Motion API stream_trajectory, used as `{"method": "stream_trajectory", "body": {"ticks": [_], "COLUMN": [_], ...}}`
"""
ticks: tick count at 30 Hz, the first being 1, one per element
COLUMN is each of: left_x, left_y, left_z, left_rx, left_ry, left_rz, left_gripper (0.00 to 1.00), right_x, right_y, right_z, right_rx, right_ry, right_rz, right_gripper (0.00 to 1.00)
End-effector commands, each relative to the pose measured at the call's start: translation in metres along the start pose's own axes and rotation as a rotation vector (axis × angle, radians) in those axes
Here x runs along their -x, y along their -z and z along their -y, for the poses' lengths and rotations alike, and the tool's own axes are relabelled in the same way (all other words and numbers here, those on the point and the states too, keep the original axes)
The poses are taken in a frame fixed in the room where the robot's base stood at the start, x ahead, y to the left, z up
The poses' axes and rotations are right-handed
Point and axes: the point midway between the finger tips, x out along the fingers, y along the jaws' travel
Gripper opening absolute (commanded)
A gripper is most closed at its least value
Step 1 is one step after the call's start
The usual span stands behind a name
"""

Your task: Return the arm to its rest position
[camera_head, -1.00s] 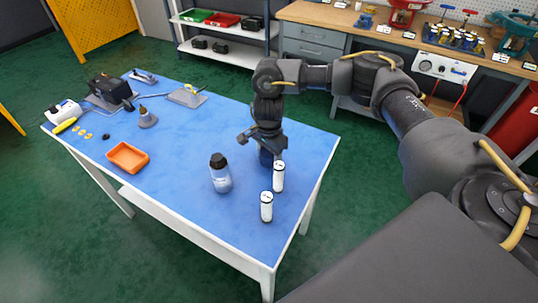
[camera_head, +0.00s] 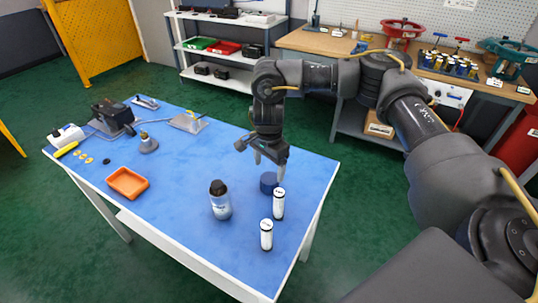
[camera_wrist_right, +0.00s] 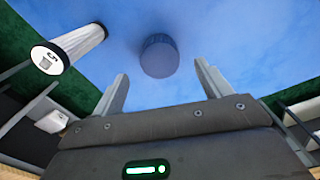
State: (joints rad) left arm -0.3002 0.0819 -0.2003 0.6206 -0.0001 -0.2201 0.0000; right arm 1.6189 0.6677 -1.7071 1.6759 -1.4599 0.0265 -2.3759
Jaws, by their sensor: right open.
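My right arm (camera_head: 300,75) reaches in from the right over the blue table (camera_head: 170,195). Its right gripper (camera_head: 268,170) hangs above the table's right part, jaws apart and nothing between them. In the right wrist view the two fingers (camera_wrist_right: 160,90) are spread, with a dark blue round object (camera_wrist_right: 160,57) beyond them on the blue top. That object (camera_head: 269,183) stands on the table just below the gripper, beside two white cylinders. My left gripper is not in view.
White cylinders (camera_head: 279,203) (camera_head: 266,235) and a dark-capped bottle (camera_head: 220,200) stand near the gripper. An orange tray (camera_head: 127,183) and several small parts lie at the left. A workbench (camera_head: 330,45) and shelf (camera_head: 222,50) stand behind. The table's middle is mostly clear.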

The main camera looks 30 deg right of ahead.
Motion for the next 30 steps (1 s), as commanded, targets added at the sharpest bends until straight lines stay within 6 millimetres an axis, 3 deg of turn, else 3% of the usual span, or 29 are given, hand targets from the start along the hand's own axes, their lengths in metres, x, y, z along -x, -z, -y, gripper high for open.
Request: {"method": "stream_trajectory", "body": {"ticks": [3, 9, 22, 30], "left_x": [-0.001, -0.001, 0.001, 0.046], "left_y": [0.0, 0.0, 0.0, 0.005], "left_z": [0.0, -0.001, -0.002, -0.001], "left_rx": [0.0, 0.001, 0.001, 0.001], "left_ry": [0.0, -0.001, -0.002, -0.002], "left_rz": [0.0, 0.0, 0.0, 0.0], "left_gripper": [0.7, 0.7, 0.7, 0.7], "right_x": [0.024, 0.045, 0.052, 0.097], "right_y": [0.0, 0.0, 0.0, 0.0], "right_z": [0.001, 0.0, 0.0, 0.0], "right_rx": [0.002, 0.0, 0.0, 0.0], "right_ry": [0.003, 0.0, -0.001, 0.0], "right_rz": [-0.002, -0.001, 0.0, 0.0], "right_gripper": [0.77, 0.77, 0.77, 0.77]}}
